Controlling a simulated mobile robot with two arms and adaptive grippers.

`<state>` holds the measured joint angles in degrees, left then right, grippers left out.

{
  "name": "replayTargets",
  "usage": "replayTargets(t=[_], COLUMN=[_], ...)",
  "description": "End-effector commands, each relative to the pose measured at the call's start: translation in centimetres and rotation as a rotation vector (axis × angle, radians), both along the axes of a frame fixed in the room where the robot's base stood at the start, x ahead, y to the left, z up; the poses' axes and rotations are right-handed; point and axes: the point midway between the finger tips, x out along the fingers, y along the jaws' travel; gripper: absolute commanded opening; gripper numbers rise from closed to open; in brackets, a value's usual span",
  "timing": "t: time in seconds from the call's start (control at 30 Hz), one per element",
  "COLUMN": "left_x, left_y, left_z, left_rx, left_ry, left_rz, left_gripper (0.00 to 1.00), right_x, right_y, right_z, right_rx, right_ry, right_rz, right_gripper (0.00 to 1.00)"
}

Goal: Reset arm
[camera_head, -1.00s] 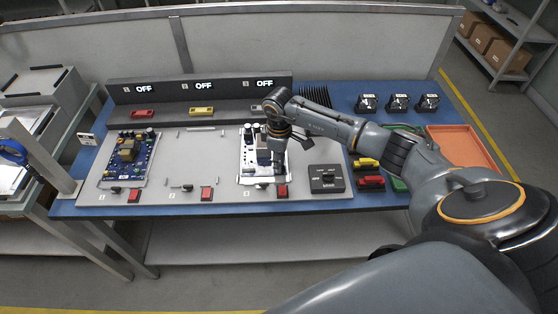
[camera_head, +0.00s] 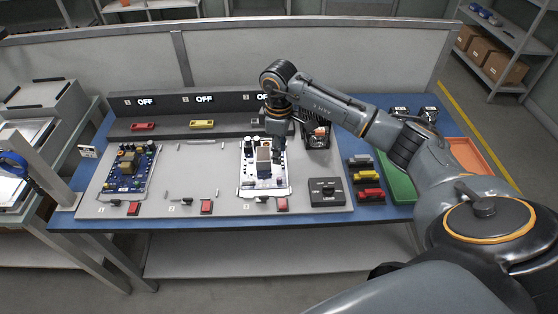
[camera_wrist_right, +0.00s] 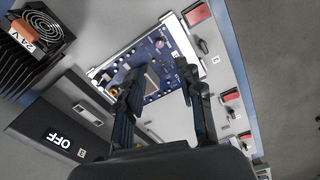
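My right arm reaches in from the right in the head view. Its gripper (camera_head: 278,143) hangs above the upper edge of the right-hand circuit board (camera_head: 265,183). In the right wrist view the two fingers of the gripper (camera_wrist_right: 158,85) are apart, with nothing held between them. The right-hand board (camera_wrist_right: 155,48) lies in its frame beyond the fingertips. Its upper part is partly hidden by the gripper in the head view. My left gripper is in neither view.
A second circuit board (camera_head: 130,168) lies at the left station; the middle station is bare. A black switch box (camera_head: 326,192), coloured blocks (camera_head: 367,178), a green tray (camera_head: 397,180) and an orange tray (camera_head: 468,155) are to the right. A 24V fan unit (camera_wrist_right: 40,28) stands near the gripper.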

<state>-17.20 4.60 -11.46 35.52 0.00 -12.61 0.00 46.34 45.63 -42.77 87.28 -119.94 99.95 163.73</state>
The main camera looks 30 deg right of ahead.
Motion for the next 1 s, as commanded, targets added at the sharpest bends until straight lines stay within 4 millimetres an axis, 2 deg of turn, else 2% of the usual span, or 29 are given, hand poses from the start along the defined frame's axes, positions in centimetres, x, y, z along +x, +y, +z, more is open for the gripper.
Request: replayTargets(t=[0.2,0.67,0.77,0.87,0.97,1.0], left_x=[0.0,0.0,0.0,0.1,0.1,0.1], left_y=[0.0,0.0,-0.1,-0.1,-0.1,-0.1], left_z=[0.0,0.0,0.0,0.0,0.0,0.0], left_rx=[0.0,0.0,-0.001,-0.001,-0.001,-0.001], left_ry=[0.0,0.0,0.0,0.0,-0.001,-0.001], left_rz=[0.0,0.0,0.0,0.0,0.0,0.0], left_gripper=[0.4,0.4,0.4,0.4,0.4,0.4], right_x=[0.0,0.0,0.1,0.2,0.1,-0.1], right_y=[0.0,0.0,0.8,3.9,10.0,13.0], right_z=[1.2,1.2,0.9,0.1,-0.6,-0.5], right_rx=[-0.001,0.0,0.024,0.122,0.311,0.41], right_ry=[-0.001,0.0,-0.009,-0.046,-0.136,-0.189], right_rz=[0.0,0.0,0.024,0.118,0.282,0.354], right_gripper=[0.37,0.37,0.37,0.37,0.37,0.37])
